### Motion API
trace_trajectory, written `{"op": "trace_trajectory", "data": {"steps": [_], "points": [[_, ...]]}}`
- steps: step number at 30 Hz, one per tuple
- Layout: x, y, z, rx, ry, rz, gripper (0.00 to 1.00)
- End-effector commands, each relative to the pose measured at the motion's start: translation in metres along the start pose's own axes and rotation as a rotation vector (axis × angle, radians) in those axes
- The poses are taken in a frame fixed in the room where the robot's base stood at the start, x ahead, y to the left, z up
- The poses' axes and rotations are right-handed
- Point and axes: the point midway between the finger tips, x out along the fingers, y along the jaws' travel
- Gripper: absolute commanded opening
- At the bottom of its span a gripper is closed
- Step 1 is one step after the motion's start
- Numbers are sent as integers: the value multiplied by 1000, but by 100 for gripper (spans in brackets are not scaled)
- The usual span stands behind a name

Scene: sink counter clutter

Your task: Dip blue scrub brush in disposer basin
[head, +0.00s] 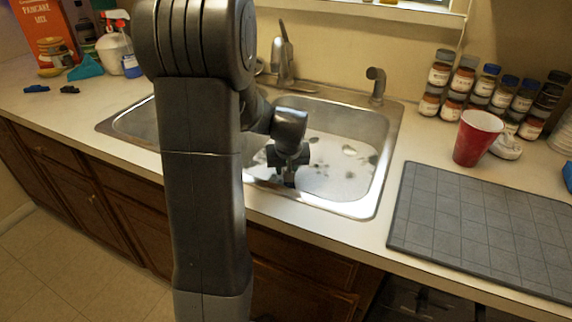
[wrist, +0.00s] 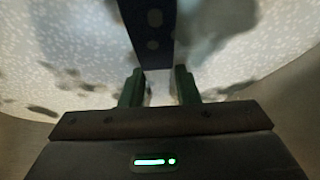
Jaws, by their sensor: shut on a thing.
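My gripper (head: 289,180) is low inside the right sink basin (head: 372,165), near its front wall. In the wrist view my gripper (wrist: 159,80) has its two fingers on either side of the dark blue scrub brush (wrist: 150,32), which extends away from the fingertips over the pale speckled basin contents. The fingers are shut on it. In the head view the brush cannot be told apart from the dark gripper. The right basin holds whitish, foamy-looking liquid with dark patches. The left basin (head: 140,122) is mostly hidden behind my arm. No disposer drain can be made out.
The faucet (head: 283,60) and a side sprayer (head: 376,85) stand behind the basins. A red cup (head: 477,138), spice jars (head: 487,88) and a grey drying mat (head: 480,225) are to the right. A spray bottle (head: 115,42) and an orange box (head: 47,28) stand far left.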

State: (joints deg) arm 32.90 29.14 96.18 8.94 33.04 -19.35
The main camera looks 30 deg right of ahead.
Motion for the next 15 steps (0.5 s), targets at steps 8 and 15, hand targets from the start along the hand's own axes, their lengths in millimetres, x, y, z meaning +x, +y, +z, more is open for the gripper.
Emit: {"op": "trace_trajectory", "data": {"steps": [8,15], "points": [[-30,0,-13,0,2,1,10],[-52,0,-22,0,2,0,10]]}}
